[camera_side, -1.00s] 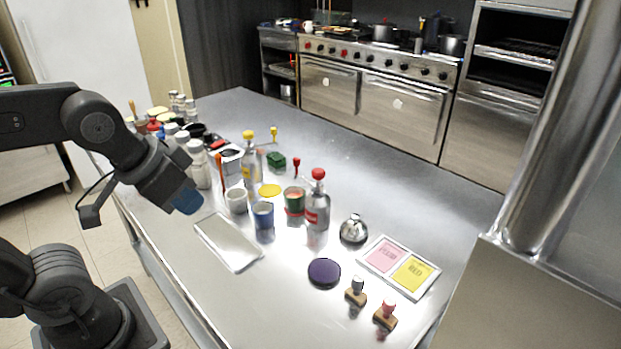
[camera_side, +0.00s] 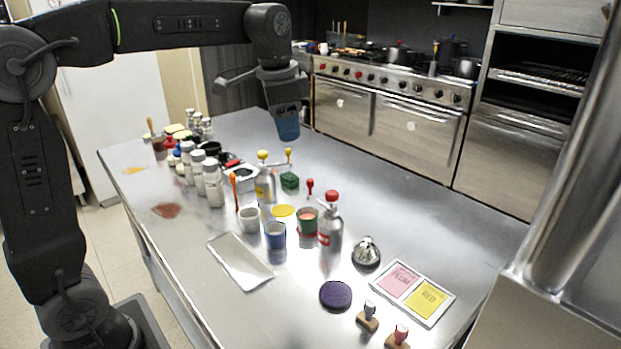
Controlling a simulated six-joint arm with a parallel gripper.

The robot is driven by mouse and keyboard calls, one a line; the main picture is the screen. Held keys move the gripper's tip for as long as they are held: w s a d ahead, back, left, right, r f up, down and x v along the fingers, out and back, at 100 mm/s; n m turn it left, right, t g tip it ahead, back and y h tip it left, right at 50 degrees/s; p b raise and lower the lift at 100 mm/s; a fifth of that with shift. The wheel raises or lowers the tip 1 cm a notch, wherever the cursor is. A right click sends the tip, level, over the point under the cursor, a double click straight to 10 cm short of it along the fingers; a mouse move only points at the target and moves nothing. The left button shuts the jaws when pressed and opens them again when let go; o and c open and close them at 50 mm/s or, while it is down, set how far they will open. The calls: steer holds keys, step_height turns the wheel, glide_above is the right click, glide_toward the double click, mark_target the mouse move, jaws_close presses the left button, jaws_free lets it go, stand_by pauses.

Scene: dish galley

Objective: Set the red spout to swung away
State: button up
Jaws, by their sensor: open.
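A metal bottle with a red label and a red cap (camera_side: 331,230) stands upright mid-table. A small red-topped spout (camera_side: 310,186) shows at its upper left, toward the back, seemingly joined to the bottle by a thin arm. In the picture this spout is above a green and red cup (camera_side: 307,222); I cannot tell if it is directly over it. My gripper (camera_side: 288,128), with blue fingertips pointing down, is open and empty. It hangs in the air, above and left of the red spout in the picture, touching nothing.
A second bottle with a yellow cap (camera_side: 264,186) and a yellow-topped spout (camera_side: 288,155) stands behind left. The table's back right is clear.

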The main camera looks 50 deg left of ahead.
mark_target(310, 180)
steer(key=w+a+f+m+g, duration=0.1)
steer(key=w+a+f+m, duration=0.1)
steer(key=w, duration=0.3)
steer(key=w+a+f+m+g, duration=0.1)
steer(key=w+a+f, duration=0.15)
steer(key=w, duration=0.25)
step_height(310, 180, down, 13)
steer(key=shift+r, duration=0.1)
jaws_close()
stand_by(0.4)
